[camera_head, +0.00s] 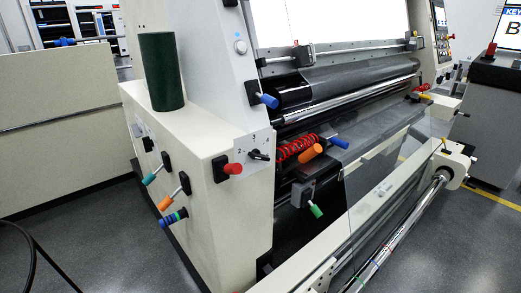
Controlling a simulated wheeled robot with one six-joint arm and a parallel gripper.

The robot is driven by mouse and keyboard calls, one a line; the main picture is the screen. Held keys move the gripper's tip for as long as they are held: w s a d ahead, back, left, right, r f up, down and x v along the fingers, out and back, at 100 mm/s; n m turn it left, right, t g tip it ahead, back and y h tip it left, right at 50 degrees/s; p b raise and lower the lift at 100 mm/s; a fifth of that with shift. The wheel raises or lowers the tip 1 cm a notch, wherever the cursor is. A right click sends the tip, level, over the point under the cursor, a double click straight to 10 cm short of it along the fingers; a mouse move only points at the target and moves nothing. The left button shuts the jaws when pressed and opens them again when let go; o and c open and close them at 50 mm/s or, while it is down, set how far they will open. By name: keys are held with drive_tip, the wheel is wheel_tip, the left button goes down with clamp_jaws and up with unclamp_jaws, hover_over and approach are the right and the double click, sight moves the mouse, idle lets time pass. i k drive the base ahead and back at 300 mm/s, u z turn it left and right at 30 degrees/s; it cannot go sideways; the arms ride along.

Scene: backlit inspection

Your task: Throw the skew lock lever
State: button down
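Several lever handles stick out of a cream machine (205,135), and no readable label tells which is the skew lock lever. On its left face are a teal handle (150,179), an orange handle (166,202) and a blue-green banded handle (173,217). A red handle (232,169) is at the front corner. A blue handle (269,100) sits higher up. Around the rollers are an orange cylindrical handle (310,153), another blue handle (339,142) and a green handle (316,211). My gripper is not in view.
A dark green cylinder (162,72) stands on the machine's top. A black selector knob (258,156) has numbers around it. A clear panel (385,185) and long rail (350,225) project at right. Grey floor (95,235) is open at left, with a black cable (32,255).

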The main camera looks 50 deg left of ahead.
sight(234, 168)
drive_tip(key=k, duration=0.65)
drive_tip(key=u, duration=1.55)
drive_tip(key=i, duration=0.1)
